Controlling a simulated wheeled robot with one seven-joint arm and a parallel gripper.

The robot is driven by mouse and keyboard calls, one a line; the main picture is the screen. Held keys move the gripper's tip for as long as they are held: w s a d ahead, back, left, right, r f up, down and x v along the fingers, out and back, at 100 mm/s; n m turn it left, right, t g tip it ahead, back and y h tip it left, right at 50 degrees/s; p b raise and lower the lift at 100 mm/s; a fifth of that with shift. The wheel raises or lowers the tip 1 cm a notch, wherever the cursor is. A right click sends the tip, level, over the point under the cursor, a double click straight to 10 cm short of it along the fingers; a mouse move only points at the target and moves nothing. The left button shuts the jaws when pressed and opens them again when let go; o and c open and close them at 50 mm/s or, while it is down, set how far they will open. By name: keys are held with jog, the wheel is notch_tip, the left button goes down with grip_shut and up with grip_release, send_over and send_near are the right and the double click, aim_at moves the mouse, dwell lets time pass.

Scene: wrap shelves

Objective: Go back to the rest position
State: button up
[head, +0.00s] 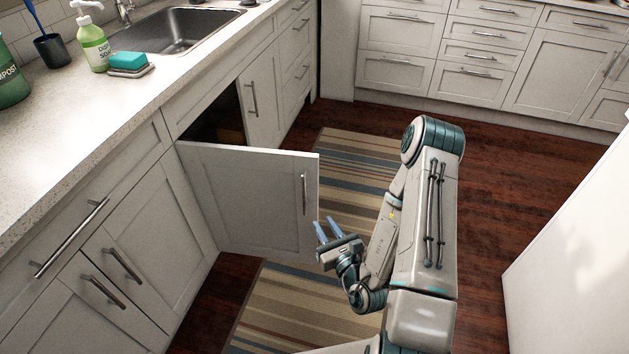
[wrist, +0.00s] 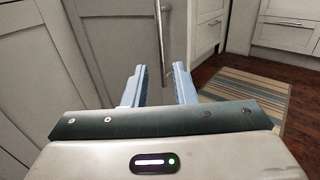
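My gripper (head: 328,229) is in front of the open cabinet door (head: 245,200), near its free edge and to the right of and below its handle (head: 304,194). In the wrist view my gripper (wrist: 159,80) shows two blue fingers with a gap between them and nothing held. The door handle (wrist: 162,35) stands upright beyond the fingertips in the wrist view. I cannot tell exactly how far the fingers are from the door, but no contact shows. My arm is folded over the rug.
The cabinet door swings out from under the sink (head: 180,28) across the striped rug (head: 300,305). The counter (head: 90,120) bounds the left. A white surface (head: 570,240) stands at the right. Drawers (head: 480,50) line the back. Wood floor (head: 490,170) is clear right of my arm.

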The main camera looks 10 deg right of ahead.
jog(key=s+a+r+n+g+y+p, duration=0.2)
jog(key=a+r+n+g+y, duration=0.3)
jog(key=r, duration=0.4)
jog(key=s+a+r+n+g+y+p, duration=0.1)
jog(key=a+r+n+g+y+p, duration=0.1)
jog(key=a+r+n+y, duration=0.5)
jog(key=s+a+r+n+g+h+p, duration=0.1)
jog(key=s+a+r+n+g+p, duration=0.25)
jog(key=s+r+n+g, duration=0.85)
jog(key=s+d+r+n+g+h+p, duration=0.1)
jog(key=s+d+r+n+h+p, duration=0.1)
jog(key=s+d+n+h+p, duration=0.5)
jog(key=w+d+r+n+t+h, duration=0.1)
jog(key=w+d+r+t+h, duration=0.4)
jog(key=d+r+h, duration=0.3)
jog(key=shift+d+r+n+h+p, duration=0.3)
jog(key=shift+d+r+n+p, duration=0.15)
jog(key=shift+d, duration=0.7)
